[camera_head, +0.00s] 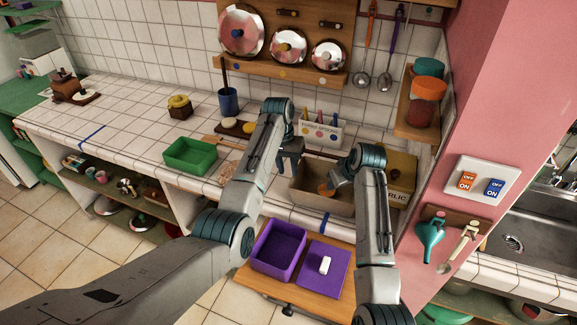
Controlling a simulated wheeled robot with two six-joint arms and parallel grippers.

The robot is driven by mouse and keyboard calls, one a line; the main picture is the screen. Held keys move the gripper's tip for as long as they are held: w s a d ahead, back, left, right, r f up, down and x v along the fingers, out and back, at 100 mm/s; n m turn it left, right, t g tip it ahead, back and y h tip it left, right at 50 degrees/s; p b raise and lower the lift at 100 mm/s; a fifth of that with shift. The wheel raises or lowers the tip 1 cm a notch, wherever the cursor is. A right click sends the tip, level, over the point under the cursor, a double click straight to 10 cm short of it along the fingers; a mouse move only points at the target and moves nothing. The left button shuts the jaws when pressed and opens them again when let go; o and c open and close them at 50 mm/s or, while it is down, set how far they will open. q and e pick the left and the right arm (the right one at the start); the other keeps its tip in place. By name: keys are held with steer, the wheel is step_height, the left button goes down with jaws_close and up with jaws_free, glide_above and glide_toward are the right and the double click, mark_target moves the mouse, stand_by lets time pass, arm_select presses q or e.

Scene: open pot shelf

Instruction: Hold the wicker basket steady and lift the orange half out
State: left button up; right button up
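The wicker basket (312,204) is a tan rectangular container on the tiled counter, right of centre. A small orange piece (326,189), seemingly the orange half, shows inside it near my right gripper. My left gripper (289,169) points down at the basket's back left corner. Its two dark fingers look apart, with a gap between them; I cannot tell whether they touch the rim. My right gripper (336,180) reaches down over the basket beside the orange piece. Its fingers are mostly hidden by its wrist, so its grip cannot be made out.
A yellow-brown box (398,170) stands close behind the basket at right. A green tray (189,156) and blue cup (228,101) are to the left. A purple bin (279,250) and purple lid (325,268) lie on a lower wooden board. The far left counter is largely clear.

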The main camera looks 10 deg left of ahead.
mark_target(293, 191)
arm_select(q)
steer(key=f, duration=0.3)
steer(key=d+f, duration=0.1)
steer(key=f, duration=0.6)
steer(key=shift+d+f, duration=0.2)
steer(key=shift+d, duration=0.15)
steer(key=shift+s, duration=0.1)
steer(key=shift+c, duration=0.4)
jaws_close()
stand_by(0.5)
